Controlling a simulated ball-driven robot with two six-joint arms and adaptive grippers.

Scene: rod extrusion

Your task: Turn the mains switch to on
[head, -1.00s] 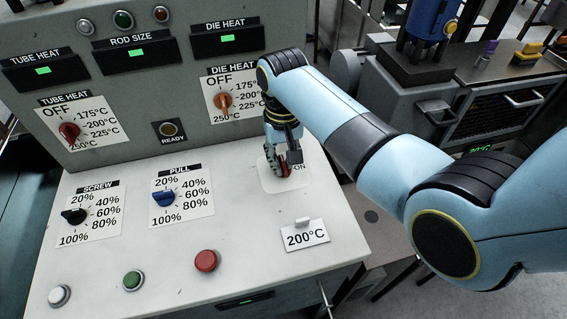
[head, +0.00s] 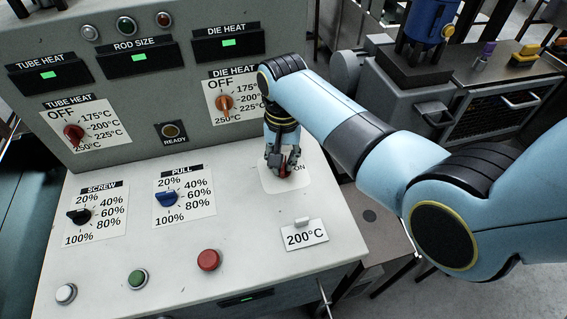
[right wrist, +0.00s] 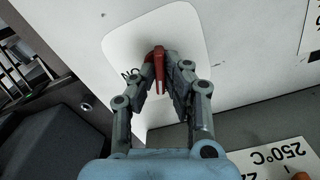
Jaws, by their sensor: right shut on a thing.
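The red mains switch (right wrist: 158,62) sits on a white label plate (right wrist: 187,25) on the machine's sloping desk. In the right wrist view its red handle stands between my right gripper's fingers (right wrist: 161,88), which are shut on it. In the head view my right gripper (head: 283,165) reaches down over the switch, and a little red (head: 286,172) shows among the fingers. The label's ON mark (head: 299,168) shows to the right of the gripper; the rest of the label's lettering is mostly hidden. My left gripper is not in view.
Behind the switch, the upright panel carries the orange die heat knob (head: 224,103) and red tube heat knob (head: 73,134). Left on the desk are the black screw knob (head: 78,216) and blue pull knob (head: 165,199). A 200°C card (head: 305,236) stands in front.

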